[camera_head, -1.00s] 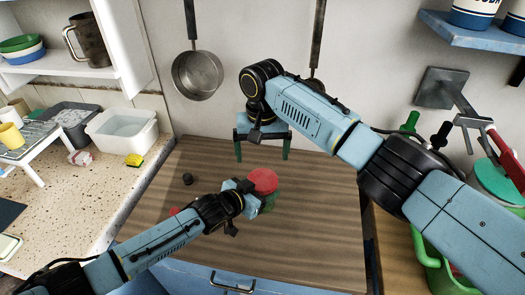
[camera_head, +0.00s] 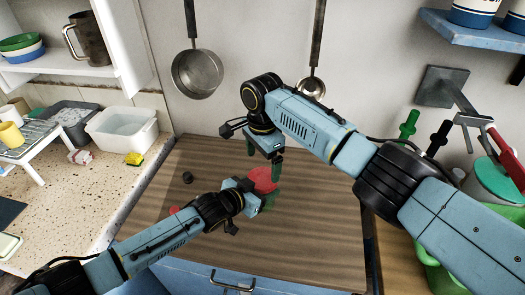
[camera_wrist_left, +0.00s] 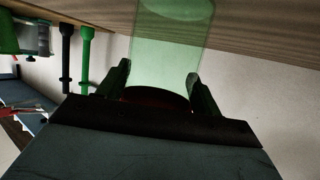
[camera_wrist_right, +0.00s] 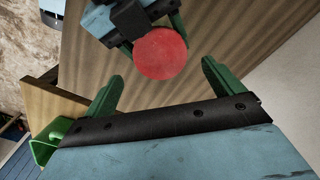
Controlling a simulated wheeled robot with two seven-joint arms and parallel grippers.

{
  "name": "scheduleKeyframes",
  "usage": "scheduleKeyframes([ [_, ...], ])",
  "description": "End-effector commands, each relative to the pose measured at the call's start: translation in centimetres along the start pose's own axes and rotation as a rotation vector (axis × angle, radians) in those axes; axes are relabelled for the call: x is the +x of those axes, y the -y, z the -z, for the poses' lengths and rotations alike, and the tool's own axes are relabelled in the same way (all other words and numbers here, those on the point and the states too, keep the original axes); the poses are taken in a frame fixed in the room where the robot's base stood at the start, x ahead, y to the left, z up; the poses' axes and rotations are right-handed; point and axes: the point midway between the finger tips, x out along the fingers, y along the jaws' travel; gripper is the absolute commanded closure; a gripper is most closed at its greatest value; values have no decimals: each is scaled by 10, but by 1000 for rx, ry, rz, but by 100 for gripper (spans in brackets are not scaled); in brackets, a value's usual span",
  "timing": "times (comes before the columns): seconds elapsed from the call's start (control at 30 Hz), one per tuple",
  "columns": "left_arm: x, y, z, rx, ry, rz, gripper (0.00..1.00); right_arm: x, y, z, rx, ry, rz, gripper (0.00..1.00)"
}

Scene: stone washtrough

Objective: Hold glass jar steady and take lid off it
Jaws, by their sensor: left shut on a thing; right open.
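A green see-through glass jar (camera_wrist_left: 168,50) stands on the wooden worktop, held at its side by my left gripper (camera_wrist_left: 160,80). Its round red lid (camera_head: 264,180) is on top and faces up in the right wrist view (camera_wrist_right: 160,53). In the head view, the left gripper (camera_head: 258,196) reaches in from the left and hides most of the jar. My right gripper (camera_head: 263,162) is open just above and behind the lid. In the right wrist view its green fingers are spread, with the lid ahead between and beyond their tips, apart from them.
A small black knob-like thing (camera_head: 187,178) and a small red thing (camera_head: 174,210) lie on the wooden worktop (camera_head: 310,225) left of the jar. Pans (camera_head: 197,73) hang on the wall behind. A green container (camera_head: 440,270) stands at the right.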

Motion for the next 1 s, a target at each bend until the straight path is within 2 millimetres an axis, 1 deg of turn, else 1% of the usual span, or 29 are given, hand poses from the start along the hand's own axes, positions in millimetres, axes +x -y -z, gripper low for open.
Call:
scheduleKeyframes([
  [0.03, 0, 0, 0, 1, 1, 1, 98, 9, 0, 0, -1, 0, -4, 7],
  [0.1, 0, 0, 0, 1, 1, 1, 98, 20, -1, 0, -1, 1, -4, 7],
  [0.3, 0, 0, 0, 1, 1, 1, 98, 42, 0, -1, -2, 1, -1, 7],
  [0.43, 0, 0, 0, 1, 1, 1, 98, 48, 0, 0, -3, 0, 0, 7],
  [0.67, 0, 0, 0, 1, 1, 1, 98, 49, 0, 0, -4, 0, 0, 7],
  [0.77, 0, 0, 0, 1, 1, 1, 98, 48, 0, 0, -3, 0, 0, 18],
  [1.0, 0, 0, 0, 1, 1, 1, 98, 48, 0, 0, -3, 1, 0, 49],
])
